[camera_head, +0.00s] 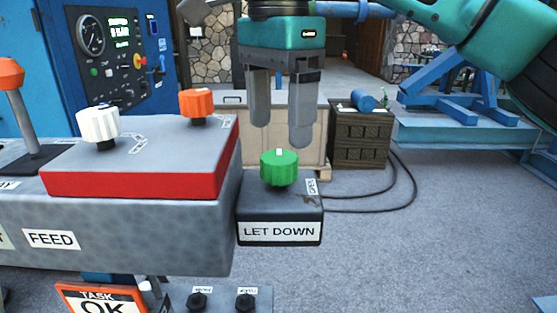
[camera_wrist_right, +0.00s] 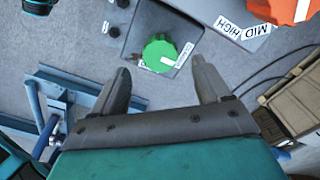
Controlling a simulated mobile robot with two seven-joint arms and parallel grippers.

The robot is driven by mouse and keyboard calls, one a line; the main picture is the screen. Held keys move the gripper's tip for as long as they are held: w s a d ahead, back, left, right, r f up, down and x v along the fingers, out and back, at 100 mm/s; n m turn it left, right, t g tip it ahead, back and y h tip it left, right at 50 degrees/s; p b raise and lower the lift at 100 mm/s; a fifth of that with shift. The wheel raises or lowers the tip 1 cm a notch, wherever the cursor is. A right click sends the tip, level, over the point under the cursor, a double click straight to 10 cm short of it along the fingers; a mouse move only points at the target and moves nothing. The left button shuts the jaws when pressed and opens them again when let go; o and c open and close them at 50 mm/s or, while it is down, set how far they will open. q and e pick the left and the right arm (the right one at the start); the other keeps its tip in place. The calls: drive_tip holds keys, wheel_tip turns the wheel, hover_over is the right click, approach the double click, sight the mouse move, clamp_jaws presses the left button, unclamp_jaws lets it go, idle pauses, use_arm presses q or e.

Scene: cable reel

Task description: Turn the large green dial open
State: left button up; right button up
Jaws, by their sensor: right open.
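The green dial (camera_head: 279,168) stands on top of a grey box labelled LET DOWN (camera_head: 280,219) in the head view. A small white mark shows on its top. My right gripper (camera_head: 281,137) points down above the dial, open and empty, its two fingers apart. In the right wrist view the dial (camera_wrist_right: 159,56) shows beyond the fingertips, between the two fingers (camera_wrist_right: 160,72), and nothing is gripped. I cannot tell how far the tips are from the dial. My left gripper is not in view.
A red-sided console with a white knob (camera_head: 98,125) and an orange knob (camera_head: 197,106) stands just left of the dial. A lever with an orange top (camera_head: 11,74) is further left. A wooden crate (camera_head: 361,135) stands behind. The floor at right is open, with black cables.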

sight(279, 157)
wheel_tip(279, 157, down, 5)
drive_tip(key=shift+f, duration=0.25)
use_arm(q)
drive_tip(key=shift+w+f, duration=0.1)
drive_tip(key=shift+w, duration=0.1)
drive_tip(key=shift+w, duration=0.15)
use_arm(e)
drive_tip(key=shift+c, duration=0.4)
drive_tip(key=shift+c, duration=0.7)
drive_tip(key=c, duration=0.8)
